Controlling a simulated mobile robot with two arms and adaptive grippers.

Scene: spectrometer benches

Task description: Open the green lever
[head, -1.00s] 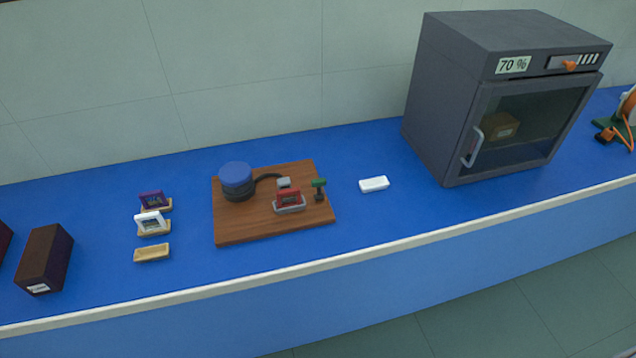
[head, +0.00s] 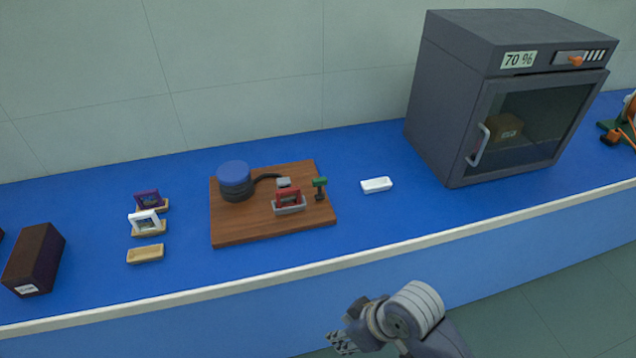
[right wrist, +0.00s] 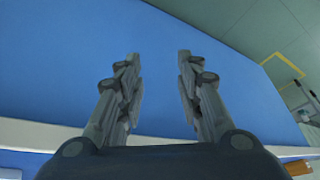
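The green lever (head: 320,183) stands at the right edge of a brown wooden board (head: 240,232) on the blue bench. Beside it on the board are a red piece in a grey holder (head: 289,203) and a blue-topped round body (head: 235,177) with a dark hose. My right gripper (head: 342,341) is in front of the bench edge, low in the head view, well apart from the lever. In the right wrist view its two fingers (right wrist: 155,58) are spread with nothing between them. My left gripper is not in view.
A grey oven-like cabinet (head: 455,130) marked 70 % stands at the right. A small white block (head: 377,185) lies between it and the board. Small framed pieces on trays (head: 145,254) and a dark box (head: 34,260) are at the left. The bench front is clear.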

